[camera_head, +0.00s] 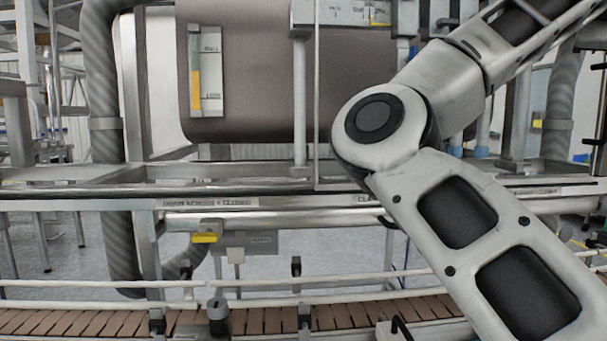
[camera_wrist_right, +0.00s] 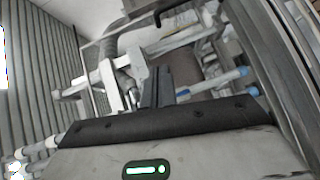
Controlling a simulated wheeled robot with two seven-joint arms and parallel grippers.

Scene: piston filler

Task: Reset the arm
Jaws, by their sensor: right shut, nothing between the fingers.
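My right arm crosses the right side of the head view, bent at a round white elbow joint, and its gripper is outside that view. In the right wrist view my right gripper (camera_wrist_right: 157,75) shows its dark fingers close together, shut with nothing held. The fingers point toward a blurred background of metal frames and pipes. My left gripper and left arm are not in view.
The piston filler's brown tank (camera_head: 250,75) stands behind a metal frame rail (camera_head: 270,198). A yellow-handled valve (camera_head: 205,237) sits below the rail. A brown slatted conveyor (camera_head: 270,320) with guide rails runs along the front. My arm hides part of the machine's right side.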

